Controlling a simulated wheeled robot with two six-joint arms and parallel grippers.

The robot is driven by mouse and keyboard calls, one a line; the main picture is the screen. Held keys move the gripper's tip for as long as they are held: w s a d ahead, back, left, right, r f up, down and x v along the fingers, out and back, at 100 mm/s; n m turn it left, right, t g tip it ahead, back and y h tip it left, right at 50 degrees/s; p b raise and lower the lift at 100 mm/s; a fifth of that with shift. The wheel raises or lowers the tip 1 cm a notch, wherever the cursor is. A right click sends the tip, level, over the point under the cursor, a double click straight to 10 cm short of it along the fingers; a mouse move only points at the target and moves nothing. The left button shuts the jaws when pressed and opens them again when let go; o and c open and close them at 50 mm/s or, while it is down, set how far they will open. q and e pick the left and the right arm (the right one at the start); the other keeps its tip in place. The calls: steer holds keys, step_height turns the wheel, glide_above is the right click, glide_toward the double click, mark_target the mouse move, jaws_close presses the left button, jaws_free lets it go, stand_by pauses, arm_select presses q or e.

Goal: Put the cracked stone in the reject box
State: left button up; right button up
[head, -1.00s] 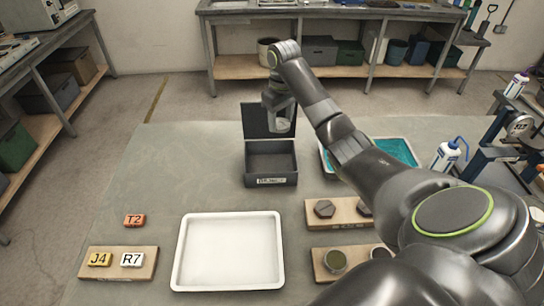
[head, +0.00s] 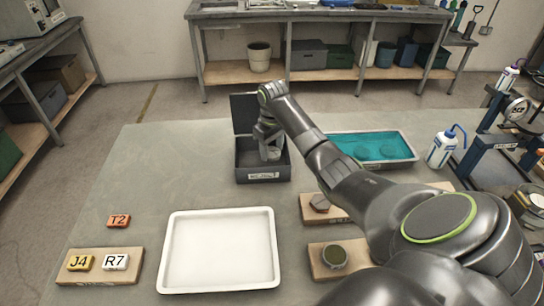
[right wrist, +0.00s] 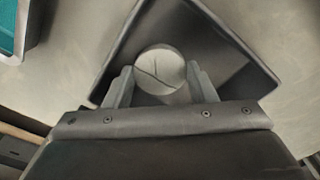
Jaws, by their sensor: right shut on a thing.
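The reject box (head: 263,176) is a dark open box with a raised lid and a label on its front, at the back middle of the table in the head view. My right gripper (head: 271,150) is low at the box's opening. In the right wrist view its fingers (right wrist: 160,85) are shut on the cracked stone (right wrist: 160,66), a round pale disc with a dark crack line. The stone is over the dark inside of the box (right wrist: 225,62); I cannot tell whether it touches the floor. My left gripper is not in view.
A white tray (head: 220,250) lies at the front middle. A tray of teal liquid (head: 385,148) is right of the box. Wooden blocks hold a hexagonal piece (head: 320,203) and a round piece (head: 334,256). Tags lie at the left. A wash bottle (head: 441,148) stands at the right.

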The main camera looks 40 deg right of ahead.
mark_target(272, 152)
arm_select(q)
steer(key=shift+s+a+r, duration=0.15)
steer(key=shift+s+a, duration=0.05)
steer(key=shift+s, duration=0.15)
arm_select(e)
steer(key=shift+f, duration=1.85)
steer(key=o, duration=0.6)
steer(key=shift+f, duration=0.1)
step_height(272, 152, up, 9)
steer(key=shift+f+b, duration=0.1)
steer(key=shift+b, duration=0.5)
step_height(272, 152, up, 3)
steer(key=shift+s+f+p, duration=0.1)
steer(key=shift+p, duration=0.6)
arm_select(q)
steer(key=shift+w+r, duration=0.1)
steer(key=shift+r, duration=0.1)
arm_select(e)
steer(key=shift+r, duration=0.4)
